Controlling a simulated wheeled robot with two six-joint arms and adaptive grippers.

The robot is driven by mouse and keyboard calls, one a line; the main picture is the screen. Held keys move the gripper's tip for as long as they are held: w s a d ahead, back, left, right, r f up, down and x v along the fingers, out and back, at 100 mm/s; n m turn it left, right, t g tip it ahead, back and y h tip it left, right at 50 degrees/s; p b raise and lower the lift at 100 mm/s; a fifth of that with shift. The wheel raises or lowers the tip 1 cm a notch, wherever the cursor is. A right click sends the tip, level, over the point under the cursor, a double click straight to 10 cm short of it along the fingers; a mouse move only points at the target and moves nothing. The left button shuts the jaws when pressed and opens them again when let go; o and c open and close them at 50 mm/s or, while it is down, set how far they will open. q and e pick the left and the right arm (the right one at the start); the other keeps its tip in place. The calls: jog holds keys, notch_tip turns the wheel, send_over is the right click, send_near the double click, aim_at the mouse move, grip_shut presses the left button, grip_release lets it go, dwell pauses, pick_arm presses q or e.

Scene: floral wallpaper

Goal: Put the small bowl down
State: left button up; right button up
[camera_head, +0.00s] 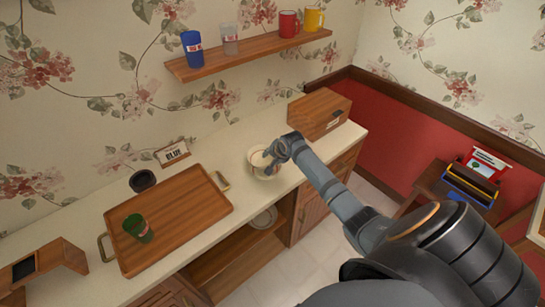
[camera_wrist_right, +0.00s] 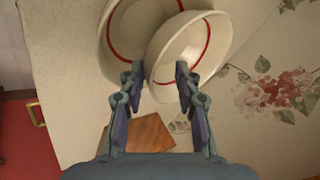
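Two cream bowls with red rings inside show in the right wrist view. The nearer bowl (camera_wrist_right: 186,42) is tilted and overlaps the other bowl (camera_wrist_right: 127,24). I cannot tell which one is smaller, or whether they touch. My right gripper (camera_wrist_right: 159,75) has its fingertips apart, one on each side of the nearer bowl's wall. Whether the fingers press on it is unclear. In the head view my right gripper (camera_head: 270,158) is at the bowls (camera_head: 256,160) by the counter's front edge and hides part of them. My left gripper is not in view.
On the counter (camera_head: 232,147) stand a wooden box (camera_head: 318,112) to the right and a wooden tray (camera_head: 185,213) with a green cup (camera_head: 138,228) to the left. A dark cup (camera_head: 142,181) stands behind the tray. A shelf (camera_head: 250,50) with several cups is above.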

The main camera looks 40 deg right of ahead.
jog(key=v, duration=1.3)
jog(key=shift+w+b, duration=0.3)
jog(key=shift+b, duration=0.15)
jog(key=shift+r, duration=0.15)
